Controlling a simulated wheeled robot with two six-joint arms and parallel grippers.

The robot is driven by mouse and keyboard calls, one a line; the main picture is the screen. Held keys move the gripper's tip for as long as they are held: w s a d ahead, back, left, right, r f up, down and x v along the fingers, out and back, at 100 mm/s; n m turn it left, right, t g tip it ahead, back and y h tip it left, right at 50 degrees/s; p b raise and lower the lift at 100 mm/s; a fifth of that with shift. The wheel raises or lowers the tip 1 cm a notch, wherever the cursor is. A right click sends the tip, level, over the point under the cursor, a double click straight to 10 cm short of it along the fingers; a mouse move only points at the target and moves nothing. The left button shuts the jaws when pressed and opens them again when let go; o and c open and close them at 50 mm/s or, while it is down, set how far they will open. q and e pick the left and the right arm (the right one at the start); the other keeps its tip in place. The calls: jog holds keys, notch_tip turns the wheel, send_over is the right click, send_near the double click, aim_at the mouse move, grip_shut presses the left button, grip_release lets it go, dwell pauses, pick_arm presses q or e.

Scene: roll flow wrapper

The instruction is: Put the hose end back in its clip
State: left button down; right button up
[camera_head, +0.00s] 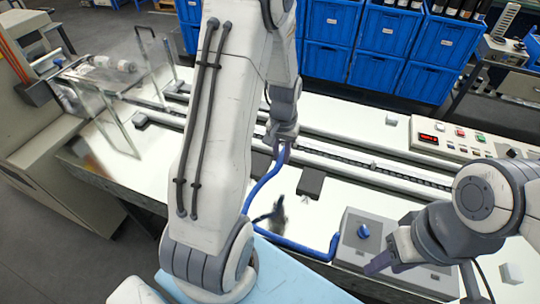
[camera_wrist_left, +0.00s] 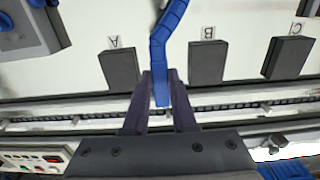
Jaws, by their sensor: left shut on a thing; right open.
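The blue hose (camera_head: 262,190) runs from a grey box at the front across the white table to my left gripper (camera_head: 281,148). In the left wrist view, the fingers of my left gripper (camera_wrist_left: 160,98) are shut on the hose (camera_wrist_left: 165,30) close to its end. The hose end lies between two dark blocks, one by a card marked A (camera_wrist_left: 118,68) and one by a card marked B (camera_wrist_left: 206,62). A third dark block (camera_wrist_left: 287,57) stands by a card marked C. I cannot tell which block is the clip. My right gripper (camera_head: 382,263) is open and empty beside the grey box.
The grey box (camera_head: 375,235) with a blue knob stands front right. Long rails and a chain (camera_head: 370,172) run behind the blocks. A control panel (camera_head: 455,140) is at right, a clear guard (camera_head: 112,120) at left. Blue crates (camera_head: 385,45) stand behind.

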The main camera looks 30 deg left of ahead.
pick_arm(q)
jog(key=shift+d+r, duration=0.25)
jog(key=shift+d, duration=0.15)
jog(key=shift+f, duration=0.1)
notch_tip(320, 180, down, 8)
jog(key=b, duration=0.6)
jog(key=shift+s+a, duration=0.25)
jog(key=shift+a, duration=0.25)
jog(key=shift+s+a+p, duration=0.55)
jog(key=shift+s+a, duration=2.4)
jog(key=shift+a, duration=2)
jog(key=shift+s+a+p, duration=0.6)
jog(key=shift+s+a, duration=2.3)
jog(key=shift+a, duration=2.1)
jog(key=shift+s+a+p, duration=0.55)
jog(key=shift+s+a, duration=2.4)
jog(key=shift+a, duration=2)
jog(key=shift+f, duration=0.15)
